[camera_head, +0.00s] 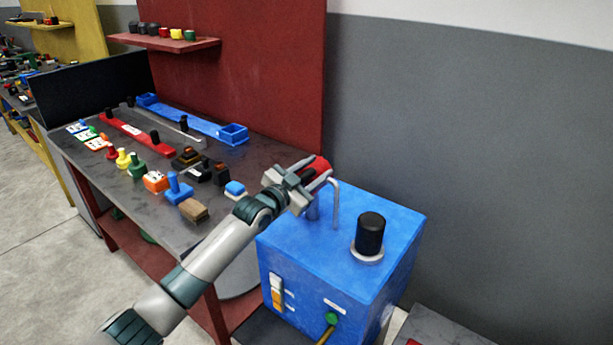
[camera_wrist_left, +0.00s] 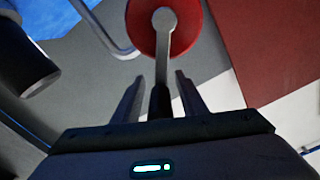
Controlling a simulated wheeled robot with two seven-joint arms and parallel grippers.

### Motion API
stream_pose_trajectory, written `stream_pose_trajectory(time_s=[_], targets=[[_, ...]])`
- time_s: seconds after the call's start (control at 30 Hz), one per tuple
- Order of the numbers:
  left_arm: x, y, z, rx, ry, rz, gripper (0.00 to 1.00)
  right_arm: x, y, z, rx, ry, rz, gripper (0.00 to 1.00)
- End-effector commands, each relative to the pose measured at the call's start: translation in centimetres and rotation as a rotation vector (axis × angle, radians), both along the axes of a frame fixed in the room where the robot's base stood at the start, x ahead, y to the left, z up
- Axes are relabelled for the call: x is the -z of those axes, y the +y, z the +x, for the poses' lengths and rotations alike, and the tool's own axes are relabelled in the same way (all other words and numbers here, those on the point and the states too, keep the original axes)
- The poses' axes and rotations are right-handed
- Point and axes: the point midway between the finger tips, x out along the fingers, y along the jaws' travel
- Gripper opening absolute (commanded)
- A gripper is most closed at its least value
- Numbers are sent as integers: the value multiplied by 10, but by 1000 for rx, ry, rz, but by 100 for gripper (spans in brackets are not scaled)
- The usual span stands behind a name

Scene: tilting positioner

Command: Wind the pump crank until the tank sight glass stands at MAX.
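The blue pump tank (camera_head: 390,235) stands at the right end of the workbench. Its sight glass (camera_head: 277,292) is on the front face, orange in the lower part and pale above; the small marks beside it are too small to read. The crank has a red disc (camera_head: 319,166), which in the left wrist view (camera_wrist_left: 190,18) carries a grey arm (camera_wrist_left: 164,45) ending in a black handle (camera_wrist_left: 160,100). My left gripper (camera_head: 312,174) is at the crank. In the wrist view its fingers (camera_wrist_left: 160,98) stand apart on either side of the handle, with gaps showing. My right gripper is not in view.
A bent grey pipe (camera_head: 336,203) and a black cap (camera_head: 370,233) rise from the tank top. A green fitting (camera_head: 331,318) with a yellow hose is on its front. The workbench (camera_head: 240,155) holds several small coloured parts. A grey wall stands behind the tank.

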Motion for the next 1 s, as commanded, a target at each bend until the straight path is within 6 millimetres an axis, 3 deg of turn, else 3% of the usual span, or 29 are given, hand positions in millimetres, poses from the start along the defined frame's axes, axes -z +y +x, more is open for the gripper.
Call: stream_pose_trajectory(time_s=[0.37, 0.83, 0.93, 1.0], targets=[[2, 15, -20, 0, 0, -1, 39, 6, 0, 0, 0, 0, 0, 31], [4, 61, -83, 0, -1, 1, 39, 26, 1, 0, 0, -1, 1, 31], [3, 71, -98, 0, -1, 2, 39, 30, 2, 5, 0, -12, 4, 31], [4, 79, -108, 0, 0, 1, 39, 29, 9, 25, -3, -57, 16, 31]])
